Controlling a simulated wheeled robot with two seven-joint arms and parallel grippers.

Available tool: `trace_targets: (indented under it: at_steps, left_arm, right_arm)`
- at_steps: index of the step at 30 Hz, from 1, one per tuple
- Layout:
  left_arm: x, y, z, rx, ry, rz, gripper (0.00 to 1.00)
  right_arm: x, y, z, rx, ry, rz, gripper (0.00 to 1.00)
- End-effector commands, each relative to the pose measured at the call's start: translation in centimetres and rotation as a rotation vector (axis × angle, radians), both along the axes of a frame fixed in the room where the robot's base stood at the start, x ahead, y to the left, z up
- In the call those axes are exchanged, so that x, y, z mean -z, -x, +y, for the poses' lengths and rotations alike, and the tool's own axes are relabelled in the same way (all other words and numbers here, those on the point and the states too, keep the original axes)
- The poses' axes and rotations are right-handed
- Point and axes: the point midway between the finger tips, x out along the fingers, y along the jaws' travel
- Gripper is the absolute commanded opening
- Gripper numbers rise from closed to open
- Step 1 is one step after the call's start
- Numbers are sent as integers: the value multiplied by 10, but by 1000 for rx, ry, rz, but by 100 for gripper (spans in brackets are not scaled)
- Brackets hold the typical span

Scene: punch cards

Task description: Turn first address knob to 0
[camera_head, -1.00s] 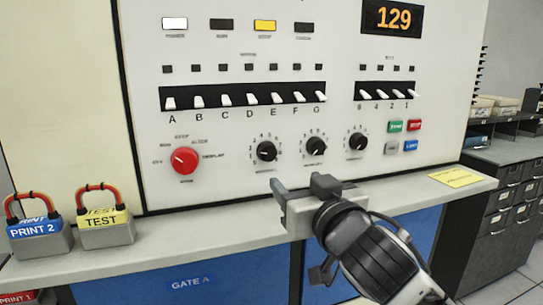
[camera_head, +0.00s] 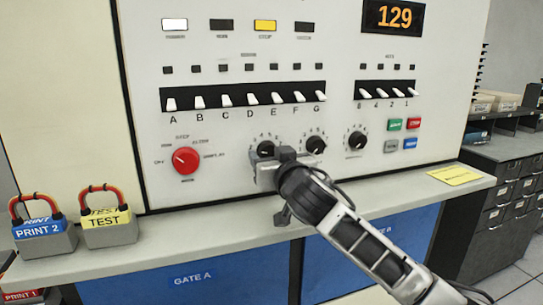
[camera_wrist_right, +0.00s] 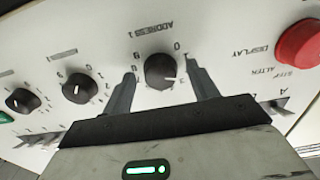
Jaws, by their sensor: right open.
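The first address knob (camera_head: 265,148) is the leftmost of three black knobs on the white panel. My right gripper (camera_head: 270,163) is at this knob and hides its lower part. The right wrist view, with lettering upside down, shows the black knob (camera_wrist_right: 160,71) under the label ADDRESS 1. The open fingers of my right gripper (camera_wrist_right: 159,75) stand one on each side of it, with gaps visible. I cannot tell for sure which number its pointer marks. My left gripper is not in view.
The second knob (camera_head: 315,145) and third knob (camera_head: 356,141) sit to the right. A red knob (camera_head: 185,160) is to the left. A row of white switches (camera_head: 250,99) is above. A ledge (camera_head: 225,220) runs below, holding blocks PRINT 2 (camera_head: 45,240) and TEST (camera_head: 108,232).

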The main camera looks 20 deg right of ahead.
Motion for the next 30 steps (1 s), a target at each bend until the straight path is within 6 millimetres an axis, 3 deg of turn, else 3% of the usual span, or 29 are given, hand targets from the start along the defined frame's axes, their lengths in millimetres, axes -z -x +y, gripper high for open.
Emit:
trace_targets:
  at_steps: [4,5,9,20,30]
  left_arm:
    - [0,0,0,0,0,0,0]
    - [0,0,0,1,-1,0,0]
    - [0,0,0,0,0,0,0]
    - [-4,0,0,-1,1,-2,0]
    - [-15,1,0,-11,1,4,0]
  right_arm:
    - [0,0,0,0,0,0,59]
    - [0,0,0,0,0,0,54]
    - [0,0,0,0,0,0,15]
    - [0,0,0,-1,35,1,15]
    - [-1,0,0,-1,253,-5,15]
